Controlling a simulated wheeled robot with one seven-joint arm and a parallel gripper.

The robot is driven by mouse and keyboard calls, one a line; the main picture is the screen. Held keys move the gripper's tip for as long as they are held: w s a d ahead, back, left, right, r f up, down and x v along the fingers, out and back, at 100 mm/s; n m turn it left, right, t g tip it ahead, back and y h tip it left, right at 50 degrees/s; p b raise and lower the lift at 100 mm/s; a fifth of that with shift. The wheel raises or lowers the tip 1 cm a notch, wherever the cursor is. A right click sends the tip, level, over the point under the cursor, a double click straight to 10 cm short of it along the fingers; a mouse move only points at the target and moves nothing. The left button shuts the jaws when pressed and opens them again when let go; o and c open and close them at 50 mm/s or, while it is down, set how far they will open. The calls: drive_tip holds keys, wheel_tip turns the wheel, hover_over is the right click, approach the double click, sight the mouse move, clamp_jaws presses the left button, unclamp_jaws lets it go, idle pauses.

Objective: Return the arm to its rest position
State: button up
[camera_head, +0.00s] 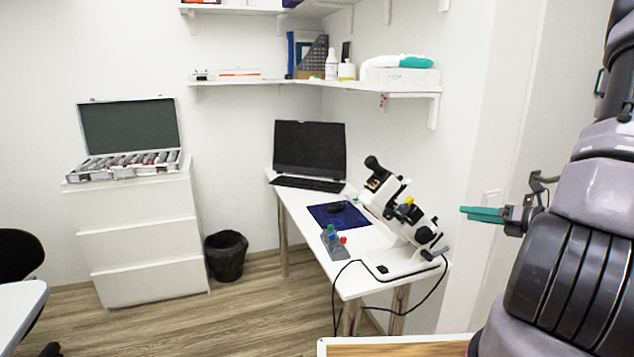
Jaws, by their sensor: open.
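My arm rises along the right edge of the head view. My gripper (484,215), with teal fingers, points left from the arm at the right of the picture. It is open and empty, and nothing touches its fingers. The fingers overlap in this view, so the gap between them is hard to see. In the picture it lies to the right of the white lens meter (399,215) on the desk, with bare wall behind it.
The white desk (300,215) holds a monitor (309,148), a blue mat (326,222) and a grey holder with small coloured items. A wooden-topped surface (400,348) lies at the bottom. A drawer cabinet (140,240) with an open case and a black bin (226,257) stand left.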

drive_tip(key=s+a+r+n+g+h, duration=0.1)
drive_tip(key=s+a+r+n+g, duration=0.3)
drive_tip(key=a+r+n, duration=0.4)
drive_tip(key=s+a+r+n+g, duration=0.45)
drive_tip(key=a+r+n, duration=0.2)
drive_tip(key=n, duration=0.35)
drive_tip(key=s+a+r+n+t+h, duration=0.1)
drive_tip(key=s+r+n+t+h, duration=0.3)
drive_tip(key=s+r+n, duration=0.5)
wheel_tip(320, 180, up, 4)
drive_tip(key=n+h, duration=0.2)
drive_tip(key=n, duration=0.2)
drive_tip(key=shift+a+f+n+h, duration=0.25)
drive_tip(key=shift+a+n+h, duration=0.05)
drive_tip(key=shift+n+h, duration=0.1)
